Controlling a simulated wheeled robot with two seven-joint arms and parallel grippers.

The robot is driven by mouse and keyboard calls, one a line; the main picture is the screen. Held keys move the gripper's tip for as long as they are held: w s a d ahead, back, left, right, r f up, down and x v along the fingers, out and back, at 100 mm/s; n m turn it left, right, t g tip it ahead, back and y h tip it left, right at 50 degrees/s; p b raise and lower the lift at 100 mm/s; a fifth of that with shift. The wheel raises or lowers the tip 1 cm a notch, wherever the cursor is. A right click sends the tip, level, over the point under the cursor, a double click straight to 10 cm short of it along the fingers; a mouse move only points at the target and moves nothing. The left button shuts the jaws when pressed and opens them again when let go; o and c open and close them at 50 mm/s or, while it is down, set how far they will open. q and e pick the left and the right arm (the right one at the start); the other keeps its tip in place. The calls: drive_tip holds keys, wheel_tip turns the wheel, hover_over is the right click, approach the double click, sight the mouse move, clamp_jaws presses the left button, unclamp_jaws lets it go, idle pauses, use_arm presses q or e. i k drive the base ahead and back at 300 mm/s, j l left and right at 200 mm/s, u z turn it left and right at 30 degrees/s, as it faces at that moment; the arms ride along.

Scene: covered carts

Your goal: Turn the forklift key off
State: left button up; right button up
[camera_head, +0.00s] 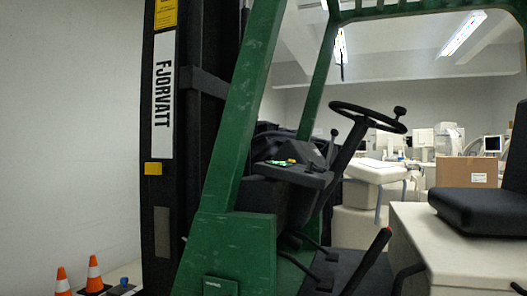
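A green forklift (233,245) stands side-on in front of me. Its black mast (163,200) with a white FJORVATT label is on the left. The black steering wheel (367,116) is on a slanted column. A dark dashboard panel (293,173) lies left of the column, with small green and yellow parts (280,162) on top. I cannot make out the key or its position at this size. Neither of my grippers is in view.
A black seat (485,212) is on the right, on a pale body. A red-tipped lever (387,233) rises before it. Two orange cones (94,273) stand bottom left near the white wall. A cardboard box (467,172) and pale equipment fill the background.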

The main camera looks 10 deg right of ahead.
sight(311, 164)
drive_tip(key=k+l, duration=0.1)
drive_tip(key=l, duration=0.8)
drive_tip(key=k+l, duration=0.15)
drive_tip(key=l, duration=0.3)
